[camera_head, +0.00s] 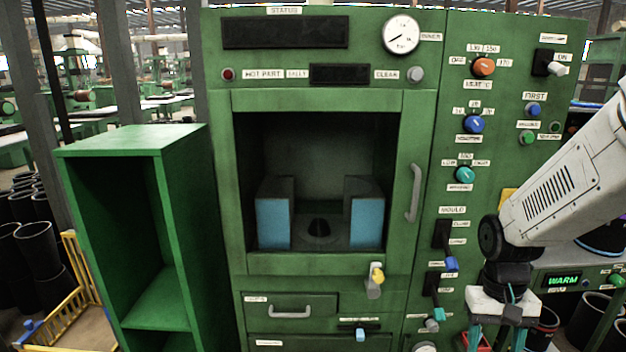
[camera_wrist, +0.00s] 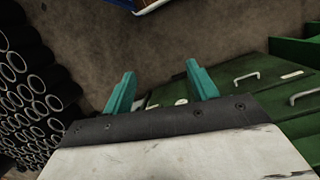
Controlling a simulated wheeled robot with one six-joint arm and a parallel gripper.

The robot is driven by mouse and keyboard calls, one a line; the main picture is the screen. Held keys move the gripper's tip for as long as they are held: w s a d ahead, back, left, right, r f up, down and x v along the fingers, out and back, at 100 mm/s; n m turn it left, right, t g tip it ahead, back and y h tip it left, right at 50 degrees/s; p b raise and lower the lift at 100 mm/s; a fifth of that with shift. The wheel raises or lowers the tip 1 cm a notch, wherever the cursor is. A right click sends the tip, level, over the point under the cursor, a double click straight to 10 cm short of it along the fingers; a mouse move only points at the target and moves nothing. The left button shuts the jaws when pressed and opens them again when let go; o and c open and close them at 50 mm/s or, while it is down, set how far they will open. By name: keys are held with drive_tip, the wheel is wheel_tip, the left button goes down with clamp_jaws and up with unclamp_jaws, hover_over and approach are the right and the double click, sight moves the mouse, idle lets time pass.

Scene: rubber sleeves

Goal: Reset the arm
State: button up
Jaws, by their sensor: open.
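My gripper (camera_head: 497,335) hangs at the lower right in the head view, in front of the right part of the green machine (camera_head: 420,120). It points down, and its fingertips run past the bottom edge of the picture. In the wrist view my gripper (camera_wrist: 160,85) shows two teal fingers spread apart with nothing between them. It is open and empty. My white arm comes in from the right edge of the head view.
The machine has an open chamber with two blue blocks (camera_head: 273,222), knobs, levers and drawers (camera_head: 290,312). A green shelf (camera_head: 130,140) stands left. Black sleeves (camera_wrist: 30,90) are stacked left in the wrist view. Bare floor (camera_wrist: 180,40) lies beyond my fingers.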

drive_tip(key=s+a+r+n+t, duration=0.1)
drive_tip(key=s+a+r+t, duration=0.1)
drive_tip(key=s+r, duration=0.5)
drive_tip(key=s+a+r+n+t, duration=0.1)
drive_tip(key=s+a+r, duration=0.3)
drive_tip(key=s+r, duration=0.3)
drive_tip(key=shift+s+a+r+n+t, duration=0.15)
drive_tip(key=shift+s+r+n+t, duration=0.2)
drive_tip(key=shift+r, duration=0.6)
